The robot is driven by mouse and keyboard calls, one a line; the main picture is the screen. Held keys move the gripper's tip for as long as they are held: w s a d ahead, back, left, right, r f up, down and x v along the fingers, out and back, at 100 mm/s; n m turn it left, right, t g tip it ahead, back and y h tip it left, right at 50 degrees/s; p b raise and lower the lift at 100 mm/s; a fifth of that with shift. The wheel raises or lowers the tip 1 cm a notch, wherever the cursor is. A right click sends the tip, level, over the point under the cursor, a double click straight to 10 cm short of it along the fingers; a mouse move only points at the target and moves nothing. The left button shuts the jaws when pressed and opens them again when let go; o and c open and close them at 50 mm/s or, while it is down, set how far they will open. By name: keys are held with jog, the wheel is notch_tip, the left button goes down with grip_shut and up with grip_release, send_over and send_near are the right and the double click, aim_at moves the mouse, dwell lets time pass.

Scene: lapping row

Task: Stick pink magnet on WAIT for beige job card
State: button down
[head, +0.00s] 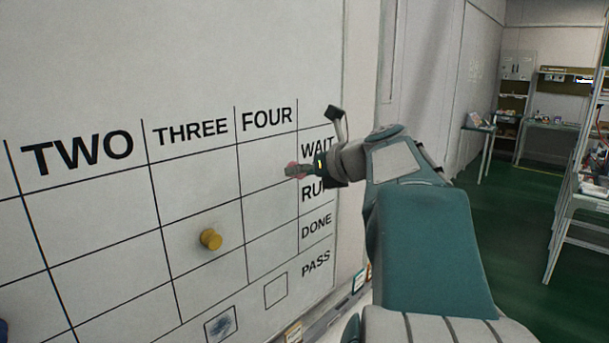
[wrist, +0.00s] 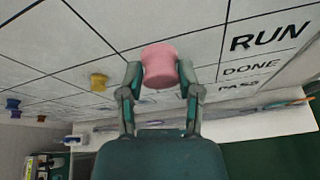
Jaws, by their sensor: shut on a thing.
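The pink magnet (wrist: 160,65) is held between the two fingertips of my gripper (wrist: 158,85) in the wrist view. In the head view the magnet (head: 292,168) is mostly hidden by my gripper (head: 298,170), which is shut on it in front of the FOUR column, close to the WAIT (head: 317,146) and RUN labels. The whiteboard (head: 120,205) has a ruled grid with columns TWO, THREE and FOUR in view and rows WAIT, RUN, DONE and PASS. I cannot tell whether the magnet touches the board. I cannot make out which card is the beige job card.
A yellow magnet (head: 210,239) sits in the THREE column, RUN row. A ledge (head: 325,320) with small cards runs below the board. Shelves and a bench (head: 545,125) stand far right.

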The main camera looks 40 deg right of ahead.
aim_at(270, 166)
jog(key=shift+w+a, duration=0.15)
jog(key=shift+w, duration=1.4)
jog(key=shift+w+a, duration=0.1)
jog(key=shift+w, duration=1.45)
jog(key=shift+c, duration=1)
grip_release()
jog(key=v, duration=1.2)
jog(key=shift+f, duration=0.15)
